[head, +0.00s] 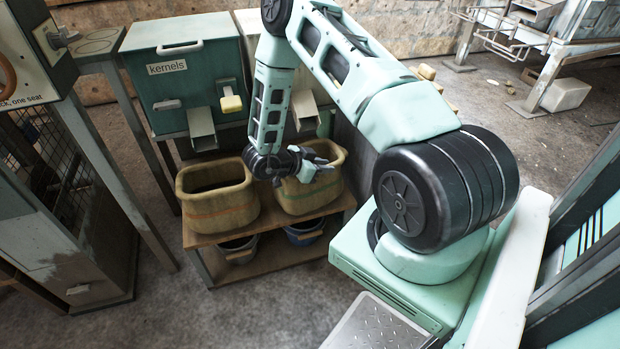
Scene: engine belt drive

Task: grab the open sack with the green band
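The open sack with the green band (309,199) is a tan, wide-mouthed sack standing on the right half of a low wooden shelf. Its band runs around the lower side. My gripper (325,168) is over the mouth of this sack, coming in from its left side, with its fingers apart. I see nothing between the fingers. The gripper hides part of the sack's rim and opening, and I cannot tell whether it touches the sack.
A similar open sack with an orange-red band (218,211) stands close on the left. The wooden shelf (270,232) holds both, with buckets (305,233) below. A green kernels dispenser (185,75) with a chute (201,128) stands behind. The floor in front is clear.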

